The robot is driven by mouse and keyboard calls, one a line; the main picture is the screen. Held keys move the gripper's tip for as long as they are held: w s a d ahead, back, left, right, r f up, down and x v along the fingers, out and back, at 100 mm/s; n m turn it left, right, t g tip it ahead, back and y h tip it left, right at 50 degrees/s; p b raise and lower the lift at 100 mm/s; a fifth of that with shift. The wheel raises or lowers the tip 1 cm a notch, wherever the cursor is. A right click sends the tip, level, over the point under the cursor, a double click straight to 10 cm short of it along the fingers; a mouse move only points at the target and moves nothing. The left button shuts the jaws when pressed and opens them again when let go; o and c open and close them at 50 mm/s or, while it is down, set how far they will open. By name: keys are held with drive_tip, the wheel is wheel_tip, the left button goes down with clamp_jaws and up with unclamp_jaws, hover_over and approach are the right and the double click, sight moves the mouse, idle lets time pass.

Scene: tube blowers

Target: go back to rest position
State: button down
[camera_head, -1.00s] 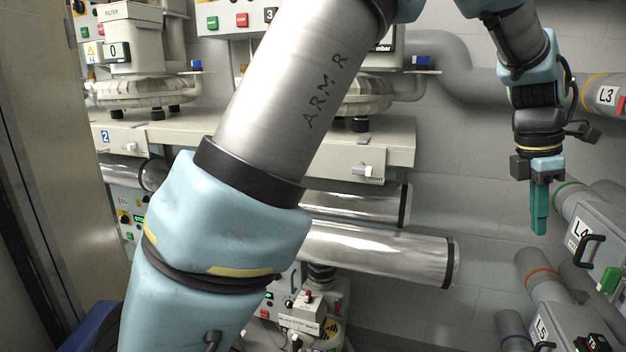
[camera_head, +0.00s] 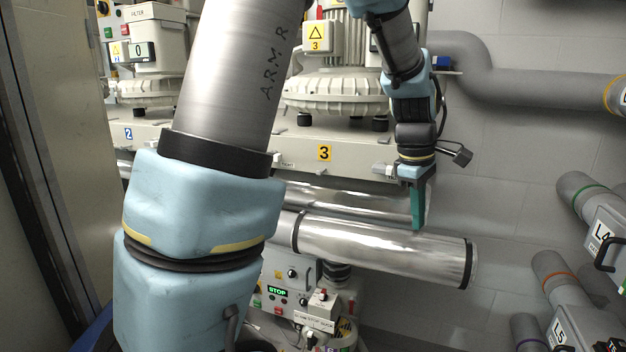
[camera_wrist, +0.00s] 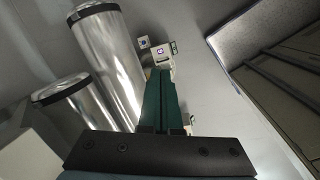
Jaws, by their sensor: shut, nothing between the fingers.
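My gripper (camera_head: 419,205) hangs pointing down right of the middle in the head view, with its teal fingers together and nothing between them. It appears in front of the shiny metal pipes (camera_head: 390,250); I cannot tell how far from them it is. In the wrist view the teal fingers (camera_wrist: 159,100) lie side by side, with shiny pipes to their left. My arm crosses the left and middle of the head view and hides part of the blowers.
Blower 3 (camera_head: 345,85) stands on a cream bench (camera_head: 290,140) behind my arm. A control panel showing STOP (camera_head: 278,292) is low in the middle. Valves L4 (camera_head: 603,232) and L5 (camera_head: 562,333) are at the right. Bare grey wall shows between the gripper and L4.

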drive_tip(key=s+a+f+m, duration=0.2)
drive_tip(key=a+m, duration=0.1)
drive_tip(key=a, duration=0.6)
drive_tip(key=s+a+f+m+y, duration=0.1)
drive_tip(key=s+a+f+m, duration=0.1)
drive_tip(key=a, duration=0.7)
drive_tip(key=s+a+f+m+t, duration=0.1)
drive_tip(key=a+f+m, duration=0.1)
drive_tip(key=a+m, duration=0.3)
drive_tip(key=a, duration=0.4)
drive_tip(key=shift+s+a+y, duration=0.3)
drive_tip(key=shift+s+a, duration=0.1)
